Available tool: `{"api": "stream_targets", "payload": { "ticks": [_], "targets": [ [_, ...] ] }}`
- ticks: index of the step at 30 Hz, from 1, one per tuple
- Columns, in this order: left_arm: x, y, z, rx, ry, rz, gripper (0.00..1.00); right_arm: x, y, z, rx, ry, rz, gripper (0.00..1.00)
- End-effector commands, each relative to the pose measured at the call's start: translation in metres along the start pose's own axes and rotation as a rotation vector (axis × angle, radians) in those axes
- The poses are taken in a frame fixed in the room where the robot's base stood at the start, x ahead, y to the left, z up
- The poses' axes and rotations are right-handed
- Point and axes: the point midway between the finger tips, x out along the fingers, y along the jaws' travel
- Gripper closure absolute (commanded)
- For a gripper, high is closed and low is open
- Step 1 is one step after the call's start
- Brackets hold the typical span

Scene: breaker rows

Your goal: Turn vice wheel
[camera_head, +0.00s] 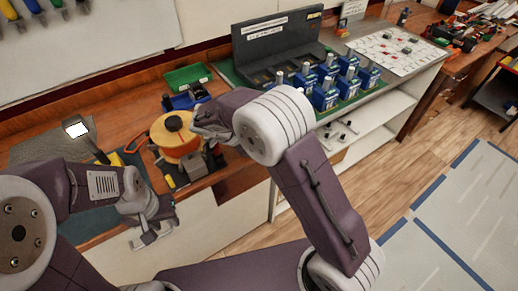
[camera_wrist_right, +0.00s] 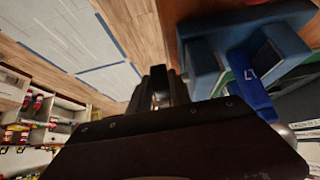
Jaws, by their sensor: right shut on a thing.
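A blue vice (camera_wrist_right: 258,48) fills the upper right of the right wrist view, close beside my right gripper. A small blue object that looks like the same vice shows on the wooden bench in the head view (camera_head: 188,98). My right gripper (camera_wrist_right: 165,88) is shut on a dark part in front of the vice, which seems to be its wheel; the fingers hide most of it. In the head view my right wrist covers this grip. My left gripper (camera_head: 150,235) hangs at the bench's front edge, empty, with its fingers apart.
An orange spool (camera_head: 174,134) and a grey block (camera_head: 195,166) stand on the bench near my right wrist. A green tray (camera_head: 187,76) lies behind the vice. Several blue breakers (camera_head: 326,92) stand in rows to the right. The floor in front is clear.

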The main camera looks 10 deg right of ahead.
Motion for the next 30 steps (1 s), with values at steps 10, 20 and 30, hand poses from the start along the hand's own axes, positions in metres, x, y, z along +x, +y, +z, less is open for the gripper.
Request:
{"api": "stream_targets", "payload": {
  "ticks": [10,20,30],
  "targets": [
    [0.000,0.000,0.000,0.000,0.000,0.000,0.64,0.000,0.000,0.001,0.000,-0.003,0.000,0.65],
    [0.000,0.000,0.000,0.000,0.000,0.000,0.64,0.000,0.000,0.001,-0.001,-0.002,0.001,0.55],
    [0.002,0.000,0.000,0.000,0.000,0.000,0.64,-0.062,-0.001,0.002,-0.001,-0.003,-0.005,0.55]
  ]
}}
